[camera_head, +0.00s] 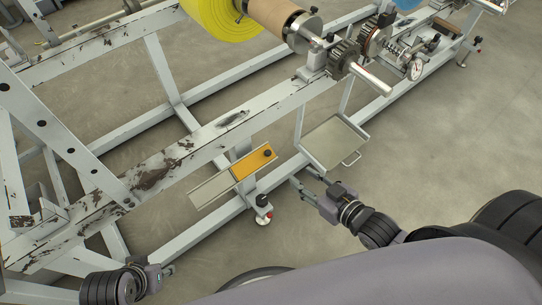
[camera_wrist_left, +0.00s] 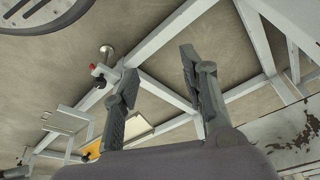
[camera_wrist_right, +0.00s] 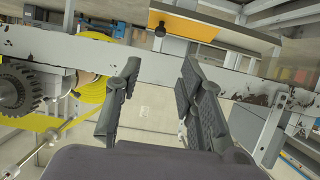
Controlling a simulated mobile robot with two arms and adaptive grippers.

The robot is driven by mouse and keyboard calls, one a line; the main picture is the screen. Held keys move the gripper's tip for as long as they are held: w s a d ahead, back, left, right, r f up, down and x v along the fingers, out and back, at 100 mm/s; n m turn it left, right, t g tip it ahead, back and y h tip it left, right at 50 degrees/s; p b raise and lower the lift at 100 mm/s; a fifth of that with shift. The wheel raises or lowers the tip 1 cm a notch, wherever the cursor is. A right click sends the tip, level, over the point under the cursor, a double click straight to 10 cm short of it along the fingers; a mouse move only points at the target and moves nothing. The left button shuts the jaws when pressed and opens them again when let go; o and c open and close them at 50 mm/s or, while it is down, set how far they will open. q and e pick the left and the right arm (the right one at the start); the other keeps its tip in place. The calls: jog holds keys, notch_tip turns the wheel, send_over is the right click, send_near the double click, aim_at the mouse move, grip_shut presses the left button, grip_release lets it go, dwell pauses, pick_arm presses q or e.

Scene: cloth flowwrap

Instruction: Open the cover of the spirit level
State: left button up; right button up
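The spirit level appears to be the long pale strip (camera_head: 212,190) on the side of the frame. An orange cover (camera_head: 244,169) with a black knob (camera_head: 267,153) lies over its right part. The orange cover (camera_wrist_right: 190,26) and its knob (camera_wrist_right: 159,30) also show in the right wrist view, beyond the fingertips. My right gripper (camera_head: 303,180) is open and empty, to the right of the cover and apart from it. My left gripper (camera_head: 169,270) is low on the left, away from the cover; the left wrist view shows its fingers (camera_wrist_left: 158,68) apart and empty.
A grey metal tray (camera_head: 333,142) with a handle juts out right of the cover. The white machine beam (camera_head: 165,165) runs behind the strip. A yellow roll (camera_head: 215,18) and gears (camera_head: 345,55) sit above. Open floor (camera_head: 450,130) lies at right.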

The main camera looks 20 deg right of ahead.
jog(key=b, duration=0.1)
send_near(268, 153)
jog(key=b+x, duration=0.3)
jog(key=x, duration=0.5)
jog(key=shift+d, duration=0.1)
pick_arm(q)
jog(key=w+d+r+t+h, duration=0.1)
jog(key=w+d+r+t, duration=0.1)
jog(key=w, duration=0.5)
jog(key=shift+w+d+r+t, duration=0.2)
jog(key=shift+r+t, duration=0.35)
jog(key=shift+t, duration=0.75)
pick_arm(e)
jog(key=shift+w+f, duration=0.1)
jog(key=shift+w, duration=0.2)
jog(key=shift+c, duration=0.2)
grip_shut()
